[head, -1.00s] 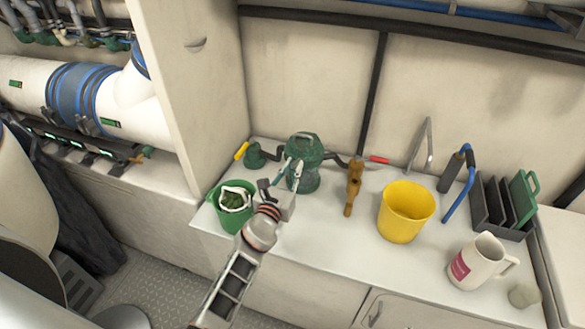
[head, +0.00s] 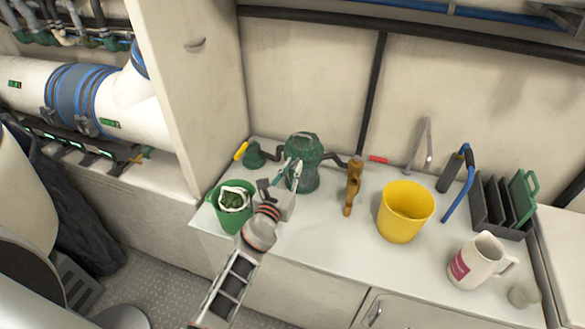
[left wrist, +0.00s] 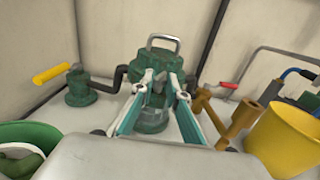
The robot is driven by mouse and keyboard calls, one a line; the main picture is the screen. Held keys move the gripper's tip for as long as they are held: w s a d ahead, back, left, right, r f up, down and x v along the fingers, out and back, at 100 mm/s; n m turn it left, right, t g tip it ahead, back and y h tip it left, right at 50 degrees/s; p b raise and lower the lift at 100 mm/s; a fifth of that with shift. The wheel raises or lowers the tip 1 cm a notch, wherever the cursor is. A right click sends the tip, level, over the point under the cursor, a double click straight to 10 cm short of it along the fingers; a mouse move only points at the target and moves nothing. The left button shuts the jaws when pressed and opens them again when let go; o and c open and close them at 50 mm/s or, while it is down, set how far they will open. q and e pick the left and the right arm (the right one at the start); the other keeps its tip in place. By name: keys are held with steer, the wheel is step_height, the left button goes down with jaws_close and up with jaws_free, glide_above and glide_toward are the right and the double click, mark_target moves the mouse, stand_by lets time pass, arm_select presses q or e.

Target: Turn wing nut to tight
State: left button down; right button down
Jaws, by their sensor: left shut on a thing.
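The green strainer housing (head: 303,151) stands at the back of the white counter, with a pipe on each side. It also fills the middle of the left wrist view (left wrist: 153,121), with a metal bail handle (left wrist: 163,40) on top. My left gripper (head: 290,172) reaches in from the front. In the left wrist view its two fingertips (left wrist: 162,85) are close together at the front of the housing, shut on a small part between them. I take this part for the wing nut; its shape and angle are mostly hidden by the fingers. My right gripper is in neither view.
A green bucket (head: 221,221) holding a white-rimmed bag stands close left of my left gripper. A brown valve-like fitting (head: 353,187), yellow bucket (head: 388,222), white jug (head: 475,262) and dark rack (head: 497,205) stand to the right. The counter's front middle is clear.

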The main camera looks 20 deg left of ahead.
arm_select(q)
steer(key=shift+a, duration=0.15)
steer(key=c, duration=1.9)
jaws_free()
steer(key=shift+s, duration=0.25)
steer(key=s, duration=1.1)
steer(key=shift+s+a, duration=0.2)
steer(key=shift+s, duration=0.1)
steer(key=shift+c, duration=0.6)
